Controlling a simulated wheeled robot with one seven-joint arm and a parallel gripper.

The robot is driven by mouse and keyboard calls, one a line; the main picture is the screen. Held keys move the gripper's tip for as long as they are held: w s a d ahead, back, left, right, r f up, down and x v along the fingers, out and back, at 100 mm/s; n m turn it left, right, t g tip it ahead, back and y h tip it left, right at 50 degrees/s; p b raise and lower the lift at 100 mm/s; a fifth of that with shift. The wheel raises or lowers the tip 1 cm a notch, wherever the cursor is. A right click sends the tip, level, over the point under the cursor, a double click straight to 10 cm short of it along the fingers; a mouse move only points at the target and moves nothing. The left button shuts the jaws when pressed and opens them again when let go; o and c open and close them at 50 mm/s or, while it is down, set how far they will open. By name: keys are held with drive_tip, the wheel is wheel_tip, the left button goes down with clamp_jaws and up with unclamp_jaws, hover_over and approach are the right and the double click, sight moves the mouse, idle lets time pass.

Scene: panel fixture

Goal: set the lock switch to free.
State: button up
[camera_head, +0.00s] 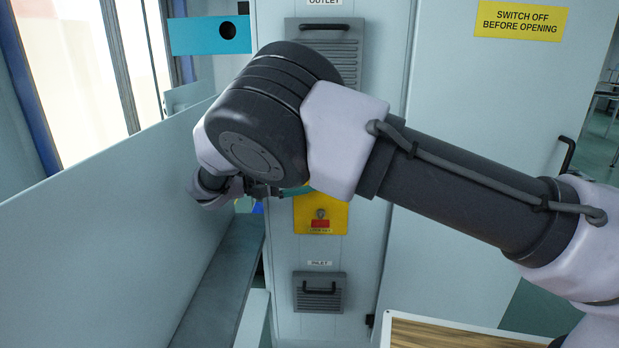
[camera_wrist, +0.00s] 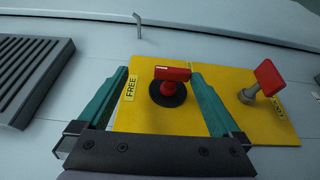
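In the wrist view, a yellow panel (camera_wrist: 150,119) carries a red knob (camera_wrist: 168,89) on a round black base. A FREE label (camera_wrist: 130,88) is on the knob's left; the knob's bar lies across the picture, with a pale mark near its left end. A second red handle (camera_wrist: 267,77) on a grey stem stands at the right, beside a small, hard-to-read label. My gripper (camera_wrist: 159,75) is open, its teal fingers on either side of the knob, with no clear grip. In the head view, the panel's lower part (camera_head: 334,218) shows; my arm hides the rest.
A slatted grille (camera_wrist: 30,75) and a bent metal hook (camera_wrist: 138,27) are near the panel in the wrist view. In the head view, the inlet grille (camera_head: 319,301) is below, and a pale wall (camera_head: 110,210) runs close along the left of my wrist.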

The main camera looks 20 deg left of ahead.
wheel_tip(320, 180, up, 8)
drive_tip(key=shift+s+r, duration=0.15)
drive_tip(key=shift+r, duration=0.1)
